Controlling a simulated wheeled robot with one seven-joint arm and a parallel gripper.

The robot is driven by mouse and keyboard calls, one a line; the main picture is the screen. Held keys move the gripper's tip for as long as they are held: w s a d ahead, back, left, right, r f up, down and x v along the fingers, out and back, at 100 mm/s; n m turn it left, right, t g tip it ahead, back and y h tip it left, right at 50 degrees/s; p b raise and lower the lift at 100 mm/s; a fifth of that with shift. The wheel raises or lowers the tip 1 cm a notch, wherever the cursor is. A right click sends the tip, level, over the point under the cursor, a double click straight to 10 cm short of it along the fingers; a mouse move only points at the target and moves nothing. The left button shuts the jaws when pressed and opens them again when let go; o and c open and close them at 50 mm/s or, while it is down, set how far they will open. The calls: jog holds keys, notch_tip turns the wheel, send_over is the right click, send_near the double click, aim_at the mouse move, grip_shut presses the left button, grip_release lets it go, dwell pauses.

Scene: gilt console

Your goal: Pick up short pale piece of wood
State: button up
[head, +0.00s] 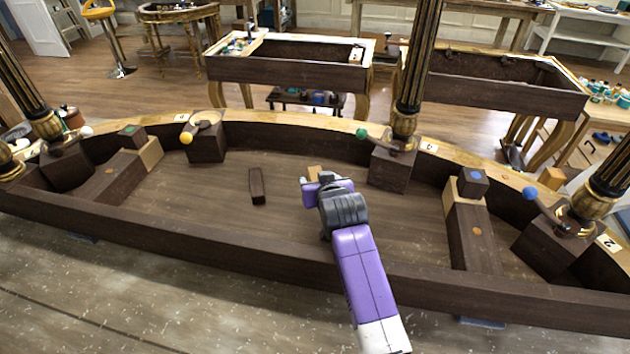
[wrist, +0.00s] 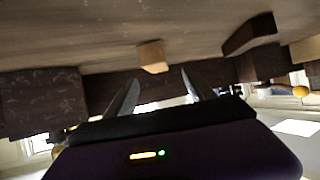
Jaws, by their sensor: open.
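The short pale piece of wood (head: 314,172) lies on the floor of the dark wooden console, just beyond my gripper, which hides part of it in the head view. It also shows in the wrist view (wrist: 152,56), ahead of and roughly between the two fingers. My gripper (wrist: 159,84) is open with nothing between its fingers. In the head view my gripper (head: 318,187) is low inside the console, its fingers partly hidden by the wrist. The wrist picture looks upside down, with the console floor at the top.
A dark wood bar (head: 257,186) lies left of my gripper. A dark block with a green-knobbed lever (head: 390,168) stands at the back wall to the right. A long block with a pale end (head: 476,236) lies farther right. The console's front wall (head: 190,237) runs beneath my arm.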

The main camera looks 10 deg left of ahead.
aim_at(312, 172)
jog(key=shift+d+x, duration=0.1)
jog(key=shift+x, duration=1.25)
jog(key=shift+d+x, duration=0.15)
jog(key=shift+x, duration=1.2)
jog(key=shift+f, duration=0.15)
jog(key=shift+c, duration=0.2)
grip_shut()
